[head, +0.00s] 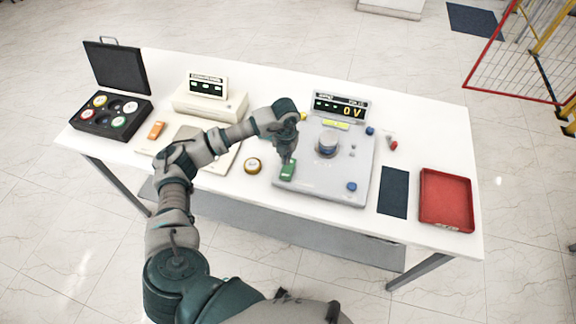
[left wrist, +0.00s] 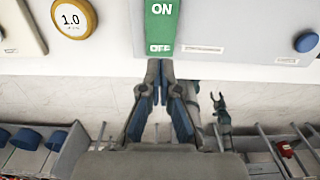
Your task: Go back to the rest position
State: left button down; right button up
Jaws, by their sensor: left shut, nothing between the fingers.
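My left gripper (head: 288,158) is shut and empty, pointing down at the green switch (head: 287,172) on the front left of the grey tester. In the left wrist view its closed fingertips (left wrist: 160,70) are at the lower end of the switch (left wrist: 161,25), at the OFF label; ON is at the other end. I cannot tell whether they touch it. The tester's display (head: 340,107) reads 0 V. A small dark claw (left wrist: 220,103), apparently my right gripper, shows below the table edge in the left wrist view; its opening is unclear.
A round yellow-rimmed weight (head: 252,166) lies left of the tester (head: 318,184). A scale (head: 210,100), an open black case (head: 112,118) and an orange item (head: 156,130) are farther left. A dark mat (head: 393,192) and a red tray (head: 446,199) are at right.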

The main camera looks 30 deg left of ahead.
pick_arm(q)
jog(key=shift+r, duration=0.45)
jog(key=shift+f, duration=0.1)
